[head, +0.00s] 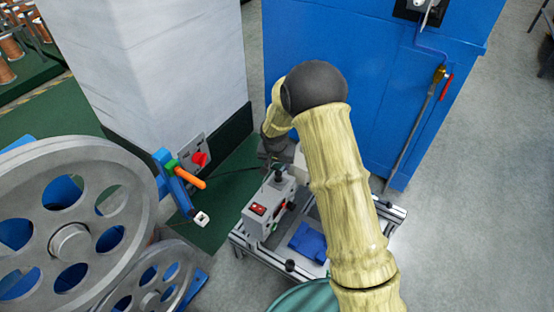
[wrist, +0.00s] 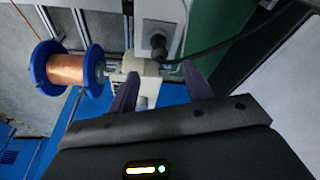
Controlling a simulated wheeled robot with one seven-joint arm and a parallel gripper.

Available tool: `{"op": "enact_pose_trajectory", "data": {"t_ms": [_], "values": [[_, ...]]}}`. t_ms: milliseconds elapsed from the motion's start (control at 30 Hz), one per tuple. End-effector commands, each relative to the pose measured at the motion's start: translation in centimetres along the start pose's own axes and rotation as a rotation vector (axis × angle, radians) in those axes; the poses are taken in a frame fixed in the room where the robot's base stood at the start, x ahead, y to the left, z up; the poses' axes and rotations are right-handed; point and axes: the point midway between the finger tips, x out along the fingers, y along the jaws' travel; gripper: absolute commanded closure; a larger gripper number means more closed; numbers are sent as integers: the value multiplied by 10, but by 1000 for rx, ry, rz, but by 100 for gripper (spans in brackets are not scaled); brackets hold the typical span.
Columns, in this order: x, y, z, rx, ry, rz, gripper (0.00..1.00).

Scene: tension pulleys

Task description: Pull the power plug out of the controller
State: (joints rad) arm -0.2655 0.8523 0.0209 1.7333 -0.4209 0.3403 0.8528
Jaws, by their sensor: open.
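The controller (head: 270,205) is a grey box with a red switch, standing on a metal-framed stand in the head view. A black power plug (head: 279,171) stands at its top end. In the wrist view the dark plug (wrist: 158,45) sits in a pale grey housing (wrist: 150,28), with a black cable running off to the right. My gripper (wrist: 160,75) is open and empty, its two dark fingers apart. The plug shows beyond the gap between the fingertips. In the head view my gripper is mostly hidden behind my arm, close to the plug.
A copper wire spool with blue flanges (wrist: 68,68) is left of my fingers in the wrist view. In the head view, large grey pulleys (head: 120,180) stand left, a blue cabinet (head: 390,90) behind, and a pale column (head: 165,60) back left. A blue pad (head: 308,242) lies on the stand.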

Motion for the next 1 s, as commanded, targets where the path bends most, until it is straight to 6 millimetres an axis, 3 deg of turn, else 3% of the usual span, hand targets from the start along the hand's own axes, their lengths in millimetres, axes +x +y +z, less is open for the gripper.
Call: {"op": "enact_pose_trajectory", "data": {"t_ms": [100,400,833,1000], "values": [[23,1,2,-1,-3,1,50],[67,1,1,0,-1,0,50],[76,0,0,0,0,0,50],[76,0,0,0,0,0,82]]}}
